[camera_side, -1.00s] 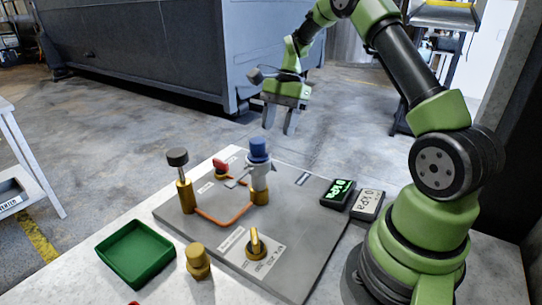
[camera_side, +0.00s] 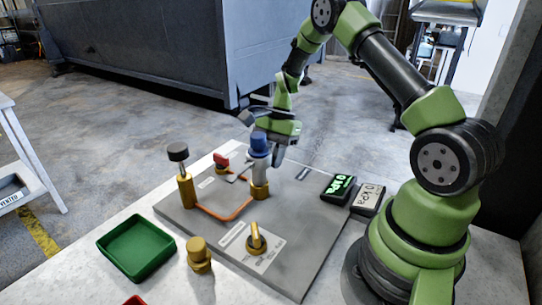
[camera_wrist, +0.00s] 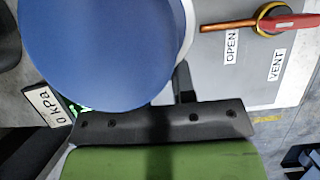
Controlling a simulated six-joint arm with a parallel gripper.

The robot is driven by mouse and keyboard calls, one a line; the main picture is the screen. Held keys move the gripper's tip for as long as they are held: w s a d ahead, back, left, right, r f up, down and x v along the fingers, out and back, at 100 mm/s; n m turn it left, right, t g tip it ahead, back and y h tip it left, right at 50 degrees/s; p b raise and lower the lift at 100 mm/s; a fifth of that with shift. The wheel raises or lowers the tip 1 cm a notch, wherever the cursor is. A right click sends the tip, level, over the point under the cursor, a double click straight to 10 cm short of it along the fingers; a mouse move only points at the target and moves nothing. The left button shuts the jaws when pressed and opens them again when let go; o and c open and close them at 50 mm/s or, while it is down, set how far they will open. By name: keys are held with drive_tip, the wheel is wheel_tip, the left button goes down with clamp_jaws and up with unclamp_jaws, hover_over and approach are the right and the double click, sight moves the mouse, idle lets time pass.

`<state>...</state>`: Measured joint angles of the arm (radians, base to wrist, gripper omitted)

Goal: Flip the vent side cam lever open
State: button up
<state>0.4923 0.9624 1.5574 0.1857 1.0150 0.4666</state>
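The coupling (camera_side: 259,168) is a pale grey body on a brass fitting (camera_side: 259,190), topped by a blue cap (camera_side: 259,142). It stands upright on the grey panel. The cap (camera_wrist: 95,45) fills much of the wrist view and hides most of the coupling. The vent side cam lever cannot be clearly picked out. My gripper (camera_side: 278,154) is low, just behind and right of the coupling, fingers pointing down. In the wrist view a dark finger (camera_wrist: 184,83) shows beside the cap's edge. The finger gap is hidden, and contact cannot be told.
The red-handled vent valve (camera_side: 222,160) lies left of the coupling, its handle also in the wrist view (camera_wrist: 290,23). A black-topped brass post (camera_side: 186,188), a brass valve (camera_side: 256,241) and two gauges (camera_side: 339,189) stand around. A green tray (camera_side: 137,247) is front left.

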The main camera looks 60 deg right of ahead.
clamp_jaws()
drive_tip(key=shift+d+r+h, duration=0.2)
drive_tip(key=shift+h, duration=0.95)
drive_tip(key=shift+d+r+h, duration=0.2)
drive_tip(key=shift+h, duration=0.95)
drive_tip(key=o, duration=0.5)
unclamp_jaws()
wheel_tip(320, 180, up, 10)
drive_tip(key=shift+a, duration=0.1)
